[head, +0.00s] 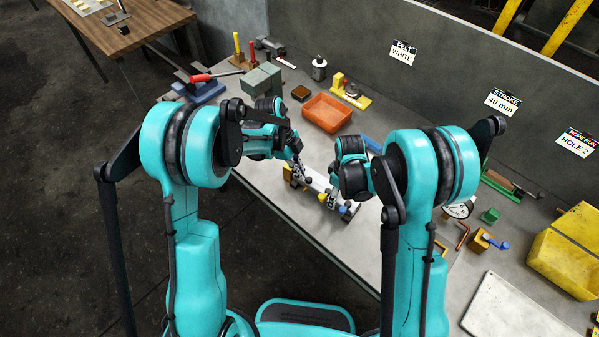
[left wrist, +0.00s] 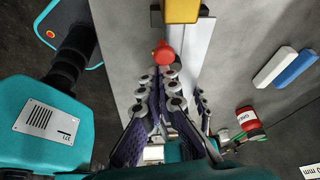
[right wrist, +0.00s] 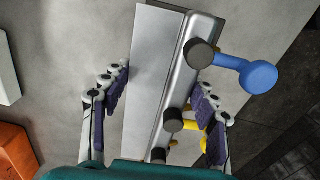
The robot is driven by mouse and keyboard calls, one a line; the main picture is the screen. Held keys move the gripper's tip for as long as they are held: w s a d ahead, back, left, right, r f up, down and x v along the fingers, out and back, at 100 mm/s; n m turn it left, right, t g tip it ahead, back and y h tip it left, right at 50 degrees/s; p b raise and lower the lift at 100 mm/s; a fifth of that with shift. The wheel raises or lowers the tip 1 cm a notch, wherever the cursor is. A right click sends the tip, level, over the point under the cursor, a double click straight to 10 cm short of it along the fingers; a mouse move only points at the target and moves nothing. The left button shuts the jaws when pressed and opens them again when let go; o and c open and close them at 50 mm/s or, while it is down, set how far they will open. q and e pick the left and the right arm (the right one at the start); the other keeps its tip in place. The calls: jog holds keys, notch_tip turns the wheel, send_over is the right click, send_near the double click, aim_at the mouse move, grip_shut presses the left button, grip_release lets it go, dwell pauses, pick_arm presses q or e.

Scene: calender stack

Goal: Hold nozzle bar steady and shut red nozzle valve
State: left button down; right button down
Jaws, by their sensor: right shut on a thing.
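The nozzle bar, a long silver bar (head: 318,181), lies near the table's front edge; it also shows in the left wrist view (left wrist: 200,45) and the right wrist view (right wrist: 150,75). My right gripper (right wrist: 165,88) straddles the bar and is shut on it. A blue valve (right wrist: 258,76) and a yellow valve (right wrist: 192,126) stick out from it there. My left gripper (left wrist: 158,76) has a narrow gap between its fingertips, with nothing seen between them. The red nozzle valve (left wrist: 163,53) is just beyond those tips, close to a yellow end block (left wrist: 182,10). The head view hides the red valve.
An orange tray (head: 327,113) and a yellow-based fixture (head: 350,92) stand behind the bar. Yellow bins (head: 567,260) and a white board (head: 515,308) are at the right. Green blocks (head: 262,80) are at the back left. The table's front edge is close to the bar.

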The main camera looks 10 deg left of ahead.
jog(key=shift+d, duration=0.1)
pick_arm(q)
jog(key=shift+d, duration=0.65)
jog(key=shift+s, duration=0.1)
notch_tip(320, 180, up, 10)
jog(key=shift+s, duration=0.15)
jog(key=shift+d+r, duration=0.1)
